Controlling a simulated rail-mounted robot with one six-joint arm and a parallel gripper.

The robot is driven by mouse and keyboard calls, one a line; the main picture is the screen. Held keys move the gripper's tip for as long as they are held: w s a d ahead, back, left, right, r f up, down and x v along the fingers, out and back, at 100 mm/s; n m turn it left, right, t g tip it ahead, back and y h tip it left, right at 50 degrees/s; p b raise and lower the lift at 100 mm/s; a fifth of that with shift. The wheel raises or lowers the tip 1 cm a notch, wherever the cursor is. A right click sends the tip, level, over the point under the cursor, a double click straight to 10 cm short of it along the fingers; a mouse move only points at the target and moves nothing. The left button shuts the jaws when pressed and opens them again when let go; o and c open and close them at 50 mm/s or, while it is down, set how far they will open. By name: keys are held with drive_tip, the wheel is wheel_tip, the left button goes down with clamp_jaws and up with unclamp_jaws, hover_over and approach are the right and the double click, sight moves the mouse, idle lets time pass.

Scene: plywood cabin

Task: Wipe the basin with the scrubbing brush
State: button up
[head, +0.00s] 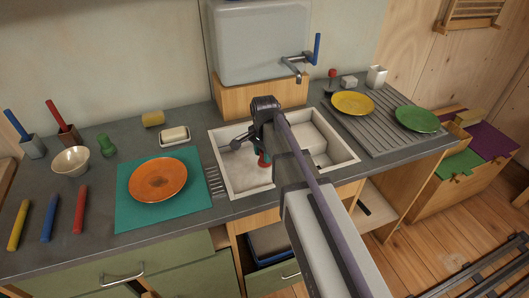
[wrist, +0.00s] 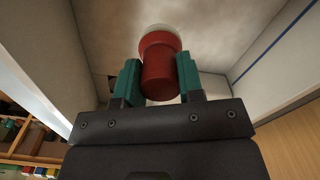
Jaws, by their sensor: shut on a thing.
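The white basin (head: 239,189) is set into the grey counter, below the water tank. My arm reaches over it and hides part of its inside. My gripper (wrist: 158,82) has teal fingers shut on the red handle of the scrubbing brush (wrist: 159,68). The pale end of the brush points away from the gripper, toward a basin surface with brownish smudges (wrist: 206,45). I cannot tell whether it touches that surface. In the head view a bit of the red brush (head: 264,160) shows inside the basin, beside my arm.
A tank (head: 262,40) with a blue-handled tap (head: 300,62) stands behind the basin. An orange plate (head: 158,181) on a teal mat (head: 130,216) lies to the left. A ribbed drainboard (head: 385,125) with yellow (head: 352,103) and green (head: 417,119) plates is right.

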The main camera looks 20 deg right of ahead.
wheel_tip(320, 180, down, 5)
drive_tip(key=b, duration=0.4)
drive_tip(key=shift+f, duration=0.1)
drive_tip(key=shift+w+a, duration=0.2)
drive_tip(key=shift+w, duration=1.8)
drive_tip(key=s, duration=0.4)
drive_tip(key=shift+d, duration=0.25)
wheel_tip(320, 180, up, 8)
drive_tip(key=p, duration=0.7)
drive_tip(key=shift+f, duration=0.1)
drive_tip(key=shift+f, duration=0.1)
wheel_tip(320, 180, down, 6)
drive_tip(key=b, duration=0.5)
drive_tip(key=shift+b, duration=0.4)
drive_tip(key=shift+f+b, duration=0.95)
drive_tip(key=shift+b, duration=0.05)
drive_tip(key=shift+w, duration=0.1)
